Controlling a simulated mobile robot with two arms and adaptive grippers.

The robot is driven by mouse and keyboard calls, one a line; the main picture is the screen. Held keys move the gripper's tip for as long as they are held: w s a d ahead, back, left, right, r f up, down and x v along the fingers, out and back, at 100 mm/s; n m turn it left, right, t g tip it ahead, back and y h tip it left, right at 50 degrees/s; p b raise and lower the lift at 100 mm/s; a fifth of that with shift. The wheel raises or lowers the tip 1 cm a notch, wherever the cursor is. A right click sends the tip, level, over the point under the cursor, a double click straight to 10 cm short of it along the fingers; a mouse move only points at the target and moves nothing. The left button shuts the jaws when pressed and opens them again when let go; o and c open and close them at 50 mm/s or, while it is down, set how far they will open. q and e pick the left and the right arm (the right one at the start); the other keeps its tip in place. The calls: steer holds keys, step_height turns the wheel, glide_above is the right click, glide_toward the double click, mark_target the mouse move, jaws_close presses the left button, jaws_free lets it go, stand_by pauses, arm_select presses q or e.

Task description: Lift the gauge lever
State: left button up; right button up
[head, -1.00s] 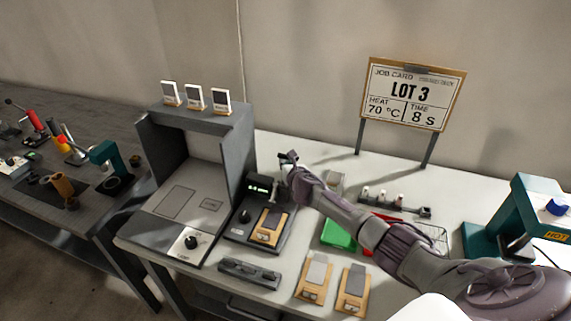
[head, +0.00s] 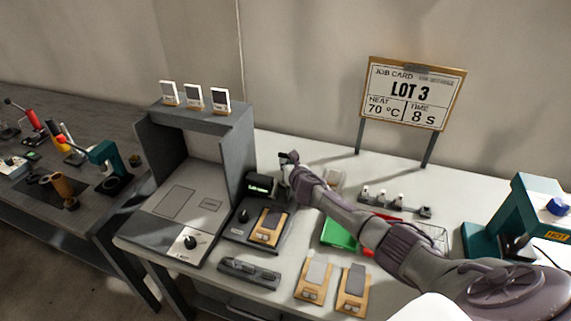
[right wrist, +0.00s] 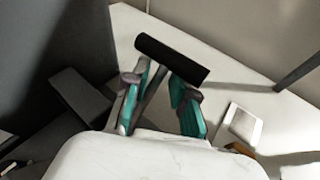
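The gauge (head: 240,228) is a dark unit on the pale bench, just right of the grey booth, with a small display (head: 259,189) at its back. A wooden-framed piece (head: 269,226) lies on it. My right gripper (head: 288,160) is at the back of the gauge, partly hiding the lever. In the right wrist view, the lever shows as a black cylindrical grip (right wrist: 172,58) on a thin grey rod. My teal fingers (right wrist: 160,88) stand on either side of the rod, under the grip, with a gap showing at the right finger. My left gripper is out of view.
The grey booth (head: 242,150) rises close left of the gauge. A black bar-shaped device (head: 248,272) and two wooden-framed pieces (head: 316,280) lie in front. A green tray (head: 338,235) lies under my forearm. A job card (head: 412,95) stands behind; a teal press (head: 520,215) is at right.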

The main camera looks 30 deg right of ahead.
steer(key=shift+o, duration=0.5)
steer(key=shift+d+f, duration=0.2)
steer(key=shift+a+r, duration=0.2)
steer(key=shift+a, duration=0.1)
steer(key=v, duration=1.2)
steer(key=shift+d, duration=0.15)
steer(key=shift+f, duration=0.1)
